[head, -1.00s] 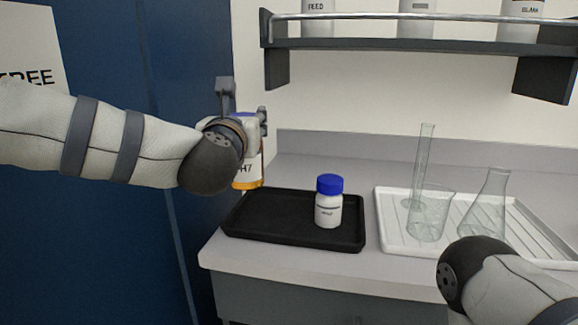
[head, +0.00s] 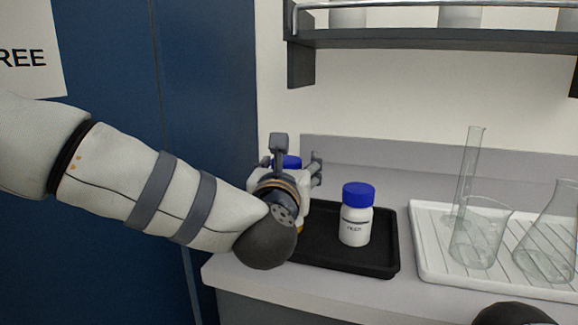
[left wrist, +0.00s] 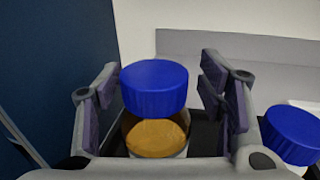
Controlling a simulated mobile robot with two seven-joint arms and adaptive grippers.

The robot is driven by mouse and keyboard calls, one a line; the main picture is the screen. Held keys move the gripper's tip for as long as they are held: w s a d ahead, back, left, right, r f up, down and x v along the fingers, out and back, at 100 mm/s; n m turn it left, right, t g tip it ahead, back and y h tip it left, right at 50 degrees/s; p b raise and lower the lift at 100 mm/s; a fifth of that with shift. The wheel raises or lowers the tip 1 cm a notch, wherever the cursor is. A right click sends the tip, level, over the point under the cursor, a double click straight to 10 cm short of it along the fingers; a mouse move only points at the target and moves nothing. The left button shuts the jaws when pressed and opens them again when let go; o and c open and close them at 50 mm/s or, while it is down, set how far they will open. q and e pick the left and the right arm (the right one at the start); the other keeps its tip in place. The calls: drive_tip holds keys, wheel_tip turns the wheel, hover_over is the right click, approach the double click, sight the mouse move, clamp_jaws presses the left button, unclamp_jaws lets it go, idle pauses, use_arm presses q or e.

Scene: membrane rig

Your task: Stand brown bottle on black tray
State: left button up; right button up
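The brown bottle (left wrist: 155,137) has a blue cap and amber contents. In the head view its blue cap (head: 287,161) shows behind my left gripper (head: 296,168), which hides most of its body. The bottle looks upright over the left part of the black tray (head: 340,262); its base is hidden, so contact is not plain. In the left wrist view, my left gripper (left wrist: 160,75) has a finger on each side of the bottle, with narrow gaps showing, so it looks open around it.
A white bottle with a blue cap (head: 356,222) stands on the black tray, right of the brown bottle. A white ribbed tray (head: 430,270) with clear glassware is further right. A shelf (head: 420,40) hangs above. A blue panel (head: 200,100) is at left.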

use_arm(q)
drive_tip(key=shift+s, duration=0.1)
drive_tip(key=s+a, duration=0.1)
drive_tip(key=s, duration=1)
drive_tip(key=shift+s+a, duration=0.25)
drive_tip(key=shift+s, duration=0.15)
